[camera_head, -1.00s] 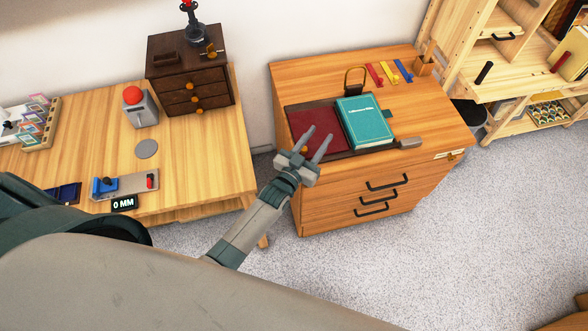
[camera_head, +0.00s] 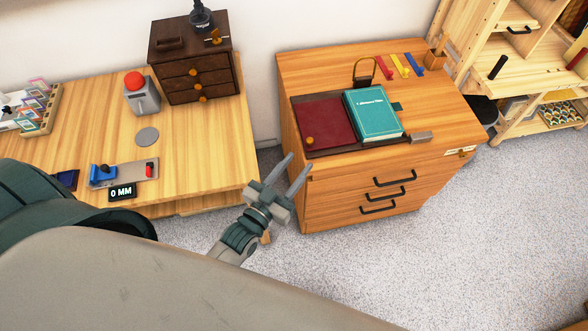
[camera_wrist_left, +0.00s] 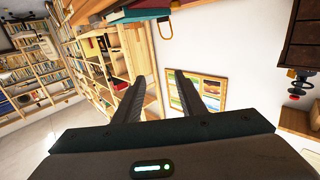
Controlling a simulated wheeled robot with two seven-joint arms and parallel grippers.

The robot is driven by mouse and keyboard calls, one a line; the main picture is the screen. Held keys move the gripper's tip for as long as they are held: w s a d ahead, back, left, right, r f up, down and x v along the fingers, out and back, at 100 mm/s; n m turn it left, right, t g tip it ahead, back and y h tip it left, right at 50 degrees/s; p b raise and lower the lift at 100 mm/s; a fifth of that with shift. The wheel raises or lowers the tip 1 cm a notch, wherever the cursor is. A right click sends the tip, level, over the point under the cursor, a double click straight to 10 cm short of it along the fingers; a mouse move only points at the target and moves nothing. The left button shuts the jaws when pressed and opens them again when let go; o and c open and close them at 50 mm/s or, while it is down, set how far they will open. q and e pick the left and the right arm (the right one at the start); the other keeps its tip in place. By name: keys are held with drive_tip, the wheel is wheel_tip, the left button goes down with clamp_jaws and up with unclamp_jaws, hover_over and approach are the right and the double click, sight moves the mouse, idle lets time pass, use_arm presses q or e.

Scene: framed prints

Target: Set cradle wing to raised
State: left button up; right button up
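The book cradle (camera_head: 352,150) is a dark tray on top of the orange wooden cabinet. Its left part is a dark red wing (camera_head: 325,120) with a small orange knob (camera_head: 310,141) near its front left corner. The wing looks flat. A teal book (camera_head: 373,115) lies on the right part of the cradle. My left gripper (camera_head: 298,163) is open and empty, in front of the cabinet's left front corner, below the knob in the picture and apart from it. Its two spread fingers also show in the left wrist view (camera_wrist_left: 160,82). My right gripper is not in view.
The cabinet (camera_head: 440,100) has several black-handled drawers. A grey block (camera_head: 420,137) sits at the cradle's right, and coloured strips (camera_head: 400,65) lie behind. The left desk (camera_head: 200,140) holds a red-button box (camera_head: 142,95), a dark drawer chest (camera_head: 190,60) and a "0 MM" display (camera_head: 122,191).

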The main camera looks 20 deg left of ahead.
use_arm(q)
drive_tip(key=shift+s, duration=0.25)
idle(0.4)
drive_tip(key=s+a+f+g+y+b, duration=0.1)
drive_tip(key=s+f+g, duration=0.3)
drive_tip(key=f, duration=0.9)
drive_tip(key=s+a+f+g+b, duration=0.15)
drive_tip(key=s+f, duration=0.35)
drive_tip(key=f, duration=0.7)
drive_tip(key=s+f+g+y+b, duration=0.1)
drive_tip(key=s+f+g+b, duration=0.3)
drive_tip(key=f, duration=0.9)
drive_tip(key=s+a+f+g, duration=0.2)
drive_tip(key=s+f, duration=0.4)
drive_tip(key=s, duration=0.3)
drive_tip(key=s+a+f+g+y, duration=0.1)
drive_tip(key=s+f+g, duration=0.1)
drive_tip(key=s+f, duration=0.4)
drive_tip(key=s+a+f+g+b, duration=0.1)
drive_tip(key=s+f, duration=0.5)
drive_tip(key=s, duration=0.7)
drive_tip(key=shift+a+f+g, duration=0.4)
drive_tip(key=shift+a+g, duration=0.45)
drive_tip(key=shift+g, duration=0.2)
